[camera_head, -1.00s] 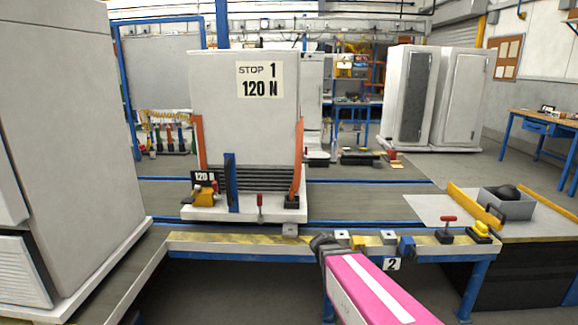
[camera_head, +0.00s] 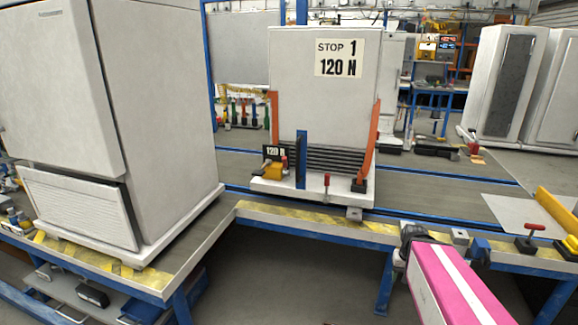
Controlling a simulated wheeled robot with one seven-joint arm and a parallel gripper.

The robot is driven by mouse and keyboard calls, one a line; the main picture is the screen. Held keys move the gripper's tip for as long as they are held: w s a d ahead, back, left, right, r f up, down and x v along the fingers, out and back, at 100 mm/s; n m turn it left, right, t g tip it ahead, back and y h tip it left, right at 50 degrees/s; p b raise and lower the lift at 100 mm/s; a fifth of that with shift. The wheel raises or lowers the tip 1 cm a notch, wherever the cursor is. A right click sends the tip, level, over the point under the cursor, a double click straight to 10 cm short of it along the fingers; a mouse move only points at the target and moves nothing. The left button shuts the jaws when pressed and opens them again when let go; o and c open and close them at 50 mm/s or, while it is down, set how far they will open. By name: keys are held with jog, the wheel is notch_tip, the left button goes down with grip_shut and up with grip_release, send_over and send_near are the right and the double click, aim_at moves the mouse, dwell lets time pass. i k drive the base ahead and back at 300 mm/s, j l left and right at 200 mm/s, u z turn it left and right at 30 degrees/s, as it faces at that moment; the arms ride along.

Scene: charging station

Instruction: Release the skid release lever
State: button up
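A white cabinet (camera_head: 330,90) marked "STOP 1 120 N" stands on a pale skid (camera_head: 275,189) on the conveyor. A small upright lever with a red grip (camera_head: 326,182) rises from the skid's front edge. A red T-shaped handle (camera_head: 532,228) on a dark base stands on the yellow-marked rail at the right. The frame does not settle which of them is the skid release lever. My gripper (camera_head: 411,236) is a small dark shape beyond the pink arm link, over the rail, right of and below the red-grip lever and apart from it. Its fingers are too small to judge.
A large white cabinet (camera_head: 150,110) on its own skid fills the left. A blue post (camera_head: 301,160), a yellow device (camera_head: 272,172) and orange uprights stand by the middle skid. The yellow-marked rail (camera_head: 310,220) crosses in front. Open floor lies below it.

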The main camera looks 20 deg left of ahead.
aim_at(284, 164)
jog(key=j, duration=1.7)
